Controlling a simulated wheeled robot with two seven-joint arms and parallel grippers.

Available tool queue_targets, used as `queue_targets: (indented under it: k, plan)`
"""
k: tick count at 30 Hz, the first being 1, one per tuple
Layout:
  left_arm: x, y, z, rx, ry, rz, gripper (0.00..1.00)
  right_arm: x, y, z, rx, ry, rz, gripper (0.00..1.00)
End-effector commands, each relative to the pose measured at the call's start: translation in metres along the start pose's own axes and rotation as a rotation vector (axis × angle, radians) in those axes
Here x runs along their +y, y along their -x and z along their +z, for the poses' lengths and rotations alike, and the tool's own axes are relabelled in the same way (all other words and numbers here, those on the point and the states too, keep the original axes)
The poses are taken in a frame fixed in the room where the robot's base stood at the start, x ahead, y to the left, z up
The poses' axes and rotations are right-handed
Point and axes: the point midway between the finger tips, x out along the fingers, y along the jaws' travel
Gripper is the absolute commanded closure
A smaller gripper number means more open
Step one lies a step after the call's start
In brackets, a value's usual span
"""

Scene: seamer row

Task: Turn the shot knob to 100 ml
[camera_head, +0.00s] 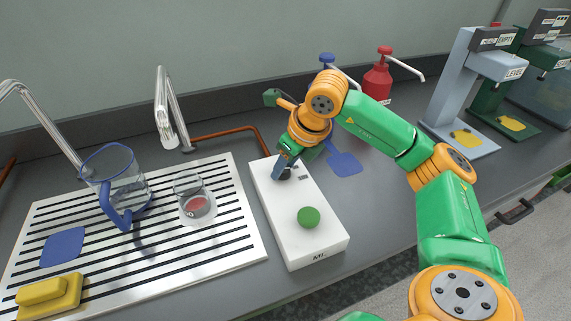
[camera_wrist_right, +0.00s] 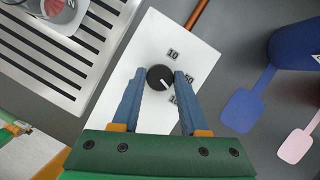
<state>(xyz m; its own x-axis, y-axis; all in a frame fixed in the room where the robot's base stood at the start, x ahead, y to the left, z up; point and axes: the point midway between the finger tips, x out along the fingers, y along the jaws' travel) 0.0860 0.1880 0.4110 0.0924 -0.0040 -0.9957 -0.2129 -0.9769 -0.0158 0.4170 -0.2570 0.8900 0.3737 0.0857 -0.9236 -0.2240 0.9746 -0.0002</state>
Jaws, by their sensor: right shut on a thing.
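The shot knob (camera_wrist_right: 160,78) is a round black dial with a white pointer line, on the white dispenser box (camera_head: 284,221). In the right wrist view the pointer slants toward the lower right. A "10" label (camera_wrist_right: 173,53) is above the knob, a label that looks like "50" (camera_wrist_right: 189,78) is to its right, and a third label below is mostly hidden by a finger. My right gripper (camera_head: 283,168) is shut on the knob, one blue finger on each side. In the head view the fingers mostly hide the knob.
A green button (camera_head: 308,217) sits on the box's near end. To the left, a slatted drain tray (camera_head: 225,240) holds a blue-handled jug (camera_head: 116,184) and a glass (camera_head: 192,199). Pump bottles, including a red one (camera_head: 376,82), stand behind my right arm. Seamers stand at right.

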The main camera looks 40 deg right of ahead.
Motion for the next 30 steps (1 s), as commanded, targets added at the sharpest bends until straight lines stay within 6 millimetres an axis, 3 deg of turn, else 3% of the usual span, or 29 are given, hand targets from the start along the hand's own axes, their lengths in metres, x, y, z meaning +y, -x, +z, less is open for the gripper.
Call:
queue_targets:
  k: [12,29,30]
  plan:
    - [-0.0001,-0.0006,0.0002,0.000,0.000,0.000,0.00,0.0012,0.0004,0.0008,-0.002,-0.171,-0.070,1.00]
    - [-0.0002,-0.0007,0.0005,-0.001,0.000,0.000,0.00,0.0008,0.0005,0.0007,-0.002,-0.201,-0.083,1.00]
    - [-0.0002,-0.0007,0.0005,-0.001,0.000,0.000,0.00,0.0008,0.0005,0.0007,-0.002,-0.201,-0.083,0.54]
